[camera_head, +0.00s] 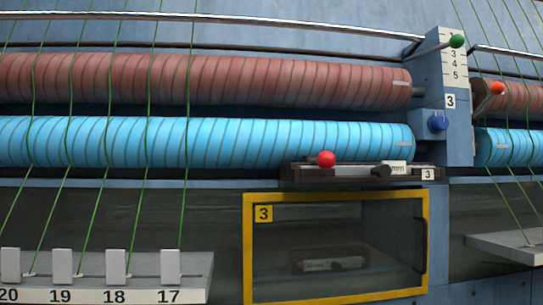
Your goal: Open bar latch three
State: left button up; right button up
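A dark bar-shaped fitting (300,173) with a small white "3" tag at its right end lies across the machine front, just under the blue roller. A red ball knob (326,159) sits on its left half, and a pale metal piece (394,167) sits right of the knob. I cannot tell for sure that this is bar latch three, nor whether it is open. Below it is a yellow-framed window (340,197), also marked "3", with a dark handle (424,245) at its right side. Neither of my grippers is in view.
A reddish roller (200,80) and a blue roller (200,142) run across, with green threads over them. A column (447,75) marked "3" carries green (457,40), orange (497,88) and blue (438,123) knobs. A numbered ledge (140,268) is lower left.

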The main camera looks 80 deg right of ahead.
aim_at(326, 161)
jog(key=z, duration=3)
